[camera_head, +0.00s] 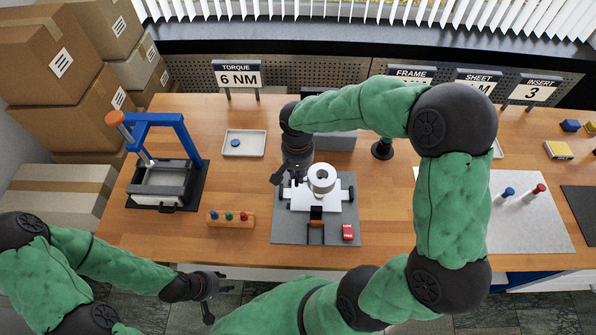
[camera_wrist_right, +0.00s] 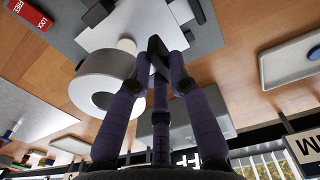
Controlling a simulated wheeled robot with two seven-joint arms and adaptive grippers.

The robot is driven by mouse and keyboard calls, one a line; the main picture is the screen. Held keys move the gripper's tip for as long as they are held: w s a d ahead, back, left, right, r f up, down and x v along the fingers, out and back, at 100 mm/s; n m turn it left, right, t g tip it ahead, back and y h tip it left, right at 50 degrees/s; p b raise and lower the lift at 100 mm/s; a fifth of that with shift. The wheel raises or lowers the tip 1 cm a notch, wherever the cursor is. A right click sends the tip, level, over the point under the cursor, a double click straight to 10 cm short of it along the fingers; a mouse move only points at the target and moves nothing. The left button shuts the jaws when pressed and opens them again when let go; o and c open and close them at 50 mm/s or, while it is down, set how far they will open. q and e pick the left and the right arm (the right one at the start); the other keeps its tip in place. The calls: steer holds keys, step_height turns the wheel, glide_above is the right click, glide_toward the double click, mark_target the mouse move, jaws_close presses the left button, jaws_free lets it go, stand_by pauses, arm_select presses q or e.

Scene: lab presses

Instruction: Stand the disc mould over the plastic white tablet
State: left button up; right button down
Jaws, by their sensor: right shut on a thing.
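From these views I cannot tell whether the ring touches the press. My left gripper (camera_head: 218,295) is empty and open, in front of the table edge.
A blue-framed press (camera_head: 158,122) stands at the left. A tray with a blue disc (camera_head: 235,143) lies behind, and a wooden block with coloured pegs (camera_head: 230,220) is left of the grey mat (camera_head: 283,232). A red lock-free tag (camera_head: 347,232) lies on the mat.

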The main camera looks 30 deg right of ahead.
steer(key=shift+w, duration=0.1)
steer(key=shift+f+b, duration=2.35)
steer(key=shift+f, duration=0.5)
steer(key=shift+f+b, duration=0.9)
steer(key=shift+f, duration=0.1)
steer(key=c, duration=1.1)
jaws_free()
step_height(320, 180, up, 12)
steer(key=shift+a+r, duration=0.1)
steer(key=shift+a, duration=0.05)
